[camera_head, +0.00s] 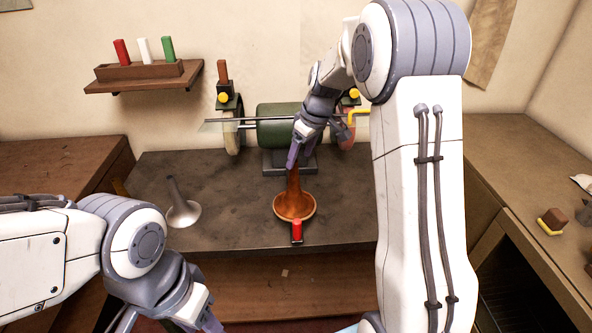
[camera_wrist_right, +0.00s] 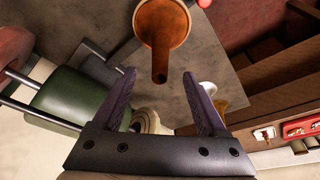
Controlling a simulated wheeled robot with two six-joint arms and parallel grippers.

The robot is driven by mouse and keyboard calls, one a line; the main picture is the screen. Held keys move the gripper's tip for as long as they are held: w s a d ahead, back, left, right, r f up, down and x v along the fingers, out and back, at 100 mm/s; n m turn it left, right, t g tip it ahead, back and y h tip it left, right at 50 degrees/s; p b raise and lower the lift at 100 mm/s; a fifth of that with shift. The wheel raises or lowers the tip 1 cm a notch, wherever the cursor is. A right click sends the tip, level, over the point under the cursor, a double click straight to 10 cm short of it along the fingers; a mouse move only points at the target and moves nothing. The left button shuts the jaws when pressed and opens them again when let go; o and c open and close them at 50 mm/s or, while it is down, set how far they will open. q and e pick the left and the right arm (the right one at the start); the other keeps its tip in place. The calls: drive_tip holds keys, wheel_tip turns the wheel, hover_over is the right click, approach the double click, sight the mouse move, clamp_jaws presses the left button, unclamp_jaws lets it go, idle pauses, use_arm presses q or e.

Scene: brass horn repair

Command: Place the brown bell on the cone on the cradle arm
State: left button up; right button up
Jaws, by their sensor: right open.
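The brown bell (camera_head: 294,207) stands flare down on the dark bench near its front edge, with its narrow neck pointing up. In the right wrist view, the bell (camera_wrist_right: 164,24) is ahead of the jaws, its neck end pointing toward the gap between them. My right gripper (camera_head: 294,158) is open at the top of the neck; the fingers (camera_wrist_right: 163,85) in the right wrist view are apart with nothing between them. My left gripper (camera_head: 205,322) is low at the left, cut by the frame edge, and its jaws are unclear. I cannot make out the cone or cradle arm.
A silver bell (camera_head: 183,212) stands on the bench to the left. A red piece (camera_head: 297,230) is in front of the brown bell at the bench edge. A green bench grinder (camera_head: 278,124) stands behind. A wall shelf (camera_head: 150,77) holds colored blocks.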

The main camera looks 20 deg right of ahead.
drive_tip(key=shift+s+d+r, duration=0.1)
drive_tip(key=shift+s+r, duration=0.15)
drive_tip(key=shift+r, duration=0.45)
drive_tip(key=s+a+r+g, duration=0.1)
drive_tip(key=s+a+r, duration=0.1)
drive_tip(key=s+a, duration=1.15)
drive_tip(key=s+a+f+g, duration=0.1)
drive_tip(key=s+a, duration=0.1)
drive_tip(key=s, duration=0.8)
drive_tip(key=s+a+f+n+g, duration=0.1)
drive_tip(key=s+a+f, duration=0.1)
drive_tip(key=s, duration=0.9)
drive_tip(key=shift+a+h, duration=0.3)
drive_tip(key=shift+a, duration=0.5)
drive_tip(key=shift+f, duration=0.1)
wheel_tip(320, 180, down, 3)
drive_tip(key=b, duration=0.3)
drive_tip(key=shift+w, duration=0.1)
